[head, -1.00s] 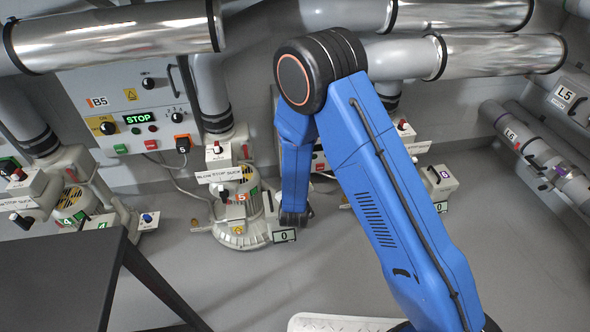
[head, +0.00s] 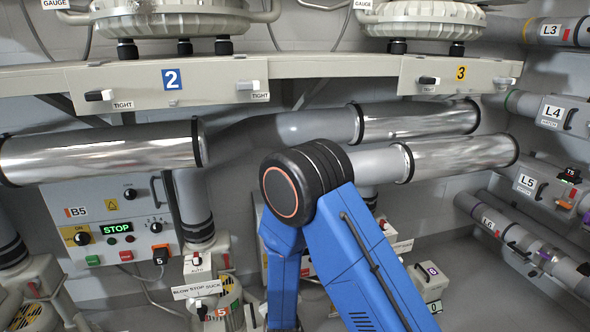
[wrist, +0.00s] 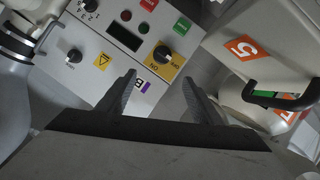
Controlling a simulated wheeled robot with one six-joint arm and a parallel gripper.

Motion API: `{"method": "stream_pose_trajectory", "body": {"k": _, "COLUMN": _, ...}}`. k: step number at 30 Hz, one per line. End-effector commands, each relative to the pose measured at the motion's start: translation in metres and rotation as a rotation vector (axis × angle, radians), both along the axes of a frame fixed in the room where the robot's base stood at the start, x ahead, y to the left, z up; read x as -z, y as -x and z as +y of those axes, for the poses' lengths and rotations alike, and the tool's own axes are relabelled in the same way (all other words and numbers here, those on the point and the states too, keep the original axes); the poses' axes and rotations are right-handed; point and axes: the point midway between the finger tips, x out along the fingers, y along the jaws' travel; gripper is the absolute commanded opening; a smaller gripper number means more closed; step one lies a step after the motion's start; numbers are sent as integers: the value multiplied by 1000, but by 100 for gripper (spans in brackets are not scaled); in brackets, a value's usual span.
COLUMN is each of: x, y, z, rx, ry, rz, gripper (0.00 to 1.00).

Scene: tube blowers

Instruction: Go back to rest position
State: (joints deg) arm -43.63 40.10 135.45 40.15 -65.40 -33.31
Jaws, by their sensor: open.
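My blue arm (head: 350,265) rises from the bottom right of the head view to a black joint, then bends down. Its lower end runs out of the bottom of the head view, so my gripper is hidden there. In the wrist view my gripper (wrist: 158,92) is open, with two dark fingers apart and nothing between them. I cannot tell any contact with the panel.
Silver tubes (head: 100,155) cross behind my arm, under a shelf (head: 330,67). Valve boxes L4 (head: 555,115) and L5 (head: 535,185) line the right wall.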

Motion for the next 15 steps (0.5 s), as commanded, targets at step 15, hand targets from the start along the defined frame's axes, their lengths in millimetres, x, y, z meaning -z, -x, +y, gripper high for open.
{"method": "stream_pose_trajectory", "body": {"k": 15, "x": -108, "y": -12, "z": -51, "rx": 20, "ry": -233, "rz": 217, "gripper": 60}}
